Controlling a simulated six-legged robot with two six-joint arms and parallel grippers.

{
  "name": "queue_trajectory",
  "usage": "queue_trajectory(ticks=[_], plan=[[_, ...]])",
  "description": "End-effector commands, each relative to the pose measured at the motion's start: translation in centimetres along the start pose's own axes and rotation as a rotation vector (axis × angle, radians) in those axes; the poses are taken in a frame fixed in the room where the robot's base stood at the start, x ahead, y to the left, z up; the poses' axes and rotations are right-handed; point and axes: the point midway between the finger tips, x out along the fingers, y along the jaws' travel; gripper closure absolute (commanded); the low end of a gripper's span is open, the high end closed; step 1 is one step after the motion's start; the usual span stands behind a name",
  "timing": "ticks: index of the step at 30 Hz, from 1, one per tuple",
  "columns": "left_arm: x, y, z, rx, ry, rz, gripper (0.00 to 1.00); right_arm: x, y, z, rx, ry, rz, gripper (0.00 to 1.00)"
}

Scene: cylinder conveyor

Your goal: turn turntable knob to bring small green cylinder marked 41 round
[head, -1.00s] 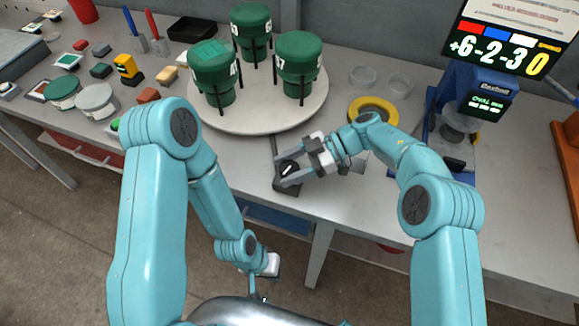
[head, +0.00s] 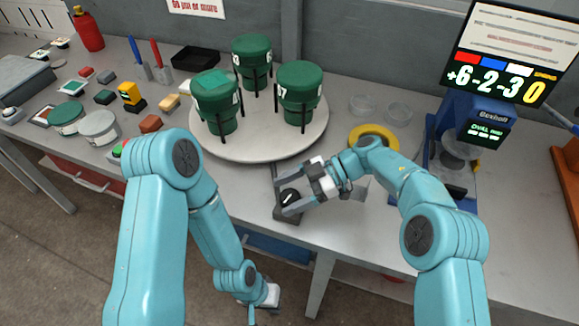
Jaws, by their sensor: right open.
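The turntable (head: 260,148) is a pale round disc carrying three dark green cylinders in black posts. The left cylinder (head: 215,95) has a white number at its right edge that I cannot read fully. The right cylinder (head: 299,85) shows a 7, and the back cylinder (head: 252,60) shows a partly hidden number. The black knob (head: 289,197) with a white pointer line sits on a dark block in front of the turntable. My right gripper (head: 285,203) is open, its fingers on either side of the knob; contact is unclear. My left gripper (head: 268,297) is low, below the table edge, its jaws unclear.
A yellow ring (head: 373,139) and two clear dishes lie right of the turntable. A blue device (head: 480,125) with a display stands further right. Small blocks and round discs (head: 98,127) crowd the left of the table.

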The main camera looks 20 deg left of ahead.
Motion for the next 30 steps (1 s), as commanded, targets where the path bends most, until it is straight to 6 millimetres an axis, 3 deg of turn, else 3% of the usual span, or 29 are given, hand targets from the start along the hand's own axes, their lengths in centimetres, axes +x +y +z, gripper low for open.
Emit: queue_trajectory(ticks=[9,18,24,30], plan=[[0.6,-0.2,0.0,0.0,0.0,0.0,1.0,-3.0,0.1,-7.5,-0.006,-0.002,0.003,0.21],[-0.1,0.0,0.0,0.0,0.0,0.0,1.0,-5.9,0.2,-14.6,-0.004,-0.001,0.004,0.21],[-0.7,0.2,0.0,0.0,0.0,0.0,1.0,-6.9,0.2,-17.1,-0.002,0.0,0.002,0.21],[-0.7,0.2,0.0,0.0,0.0,0.0,1.0,-7.1,0.2,-17.6,0.0,0.0,0.002,0.21]])
